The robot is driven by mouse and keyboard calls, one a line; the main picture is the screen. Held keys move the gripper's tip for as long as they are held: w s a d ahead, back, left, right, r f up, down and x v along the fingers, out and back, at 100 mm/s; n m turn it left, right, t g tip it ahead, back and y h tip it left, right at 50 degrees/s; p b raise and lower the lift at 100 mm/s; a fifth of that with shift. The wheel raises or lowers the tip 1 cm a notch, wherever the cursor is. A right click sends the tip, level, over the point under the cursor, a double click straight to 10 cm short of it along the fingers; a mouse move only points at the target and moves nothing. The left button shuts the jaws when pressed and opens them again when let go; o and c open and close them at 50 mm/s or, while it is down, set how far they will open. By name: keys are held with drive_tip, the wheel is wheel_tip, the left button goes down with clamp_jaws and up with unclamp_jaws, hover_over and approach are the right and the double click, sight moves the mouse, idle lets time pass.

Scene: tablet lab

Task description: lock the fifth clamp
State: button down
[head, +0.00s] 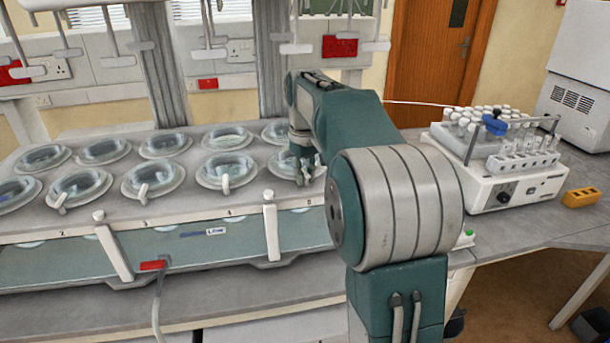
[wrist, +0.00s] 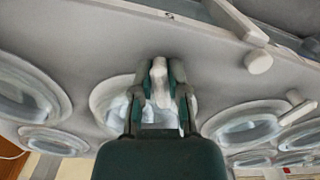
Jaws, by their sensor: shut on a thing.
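The fifth clamp (wrist: 159,88) is a small white lever at the rim of the fifth vessel (wrist: 112,108). In the wrist view it stands between the two dark green fingers of my gripper (wrist: 160,72), which are shut on it. In the head view my gripper (head: 306,172) is down at the fifth vessel position in the front row, at the right part of the grey plate (head: 110,208). There my arm and fingers hide most of the clamp and vessel. I cannot tell whether the clamp is locked.
White clamps at the second (head: 61,201), third (head: 143,191) and fourth (head: 226,182) vessels stand to the left. A white post (head: 271,226) rises at the front edge. Stirrer shafts hang above. A tube rack unit (head: 510,185) and yellow block (head: 580,197) stand right.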

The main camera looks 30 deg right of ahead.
sight(305, 171)
drive_tip(key=m, duration=0.5)
idle(0.6)
drive_tip(key=c, duration=0.6)
unclamp_jaws()
drive_tip(key=shift+r, duration=0.1)
wheel_tip(305, 171, up, 10)
drive_tip(key=shift+w+r, duration=0.15)
drive_tip(key=shift+r, duration=0.65)
